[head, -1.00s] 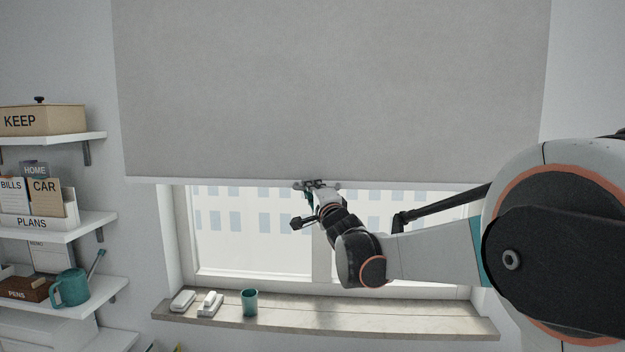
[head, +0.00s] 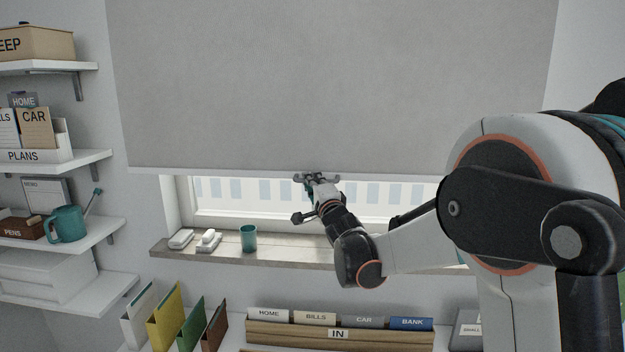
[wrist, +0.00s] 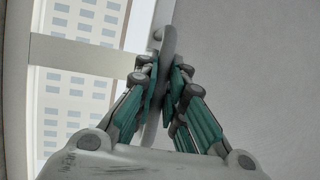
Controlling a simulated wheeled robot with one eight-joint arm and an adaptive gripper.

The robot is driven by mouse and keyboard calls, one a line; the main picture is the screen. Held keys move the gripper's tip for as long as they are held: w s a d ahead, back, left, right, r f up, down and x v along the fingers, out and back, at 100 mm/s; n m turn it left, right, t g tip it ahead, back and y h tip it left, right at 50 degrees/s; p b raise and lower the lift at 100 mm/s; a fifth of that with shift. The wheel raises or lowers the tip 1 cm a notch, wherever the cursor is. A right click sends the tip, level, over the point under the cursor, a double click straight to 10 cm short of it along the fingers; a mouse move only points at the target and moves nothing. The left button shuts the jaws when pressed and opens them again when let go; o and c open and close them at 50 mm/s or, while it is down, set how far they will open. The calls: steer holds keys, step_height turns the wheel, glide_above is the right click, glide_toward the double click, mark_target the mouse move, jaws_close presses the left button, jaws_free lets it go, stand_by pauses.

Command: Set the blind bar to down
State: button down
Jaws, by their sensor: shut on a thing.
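The grey roller blind (head: 330,85) hangs over most of the window in the head view. Its pale bottom bar (head: 220,173) lies a little above the sill, with a strip of window showing below it. A grey handle (head: 328,178) sits at the middle of the bar. My gripper (head: 314,184) is at this handle. In the wrist view the teal fingers of my gripper (wrist: 163,85) are shut on the grey handle (wrist: 168,50), one on each side. The blind (wrist: 250,60) fills the right of that view.
The window sill (head: 290,257) holds a teal cup (head: 248,238) and small white items (head: 207,240) at left. Below are upright folders (head: 170,320) and an IN file box (head: 338,335).

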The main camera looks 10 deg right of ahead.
stand_by(0.3)
steer(key=c, duration=1.7)
jaws_free()
steer(key=shift+o, duration=0.2)
steer(key=v, duration=1.2)
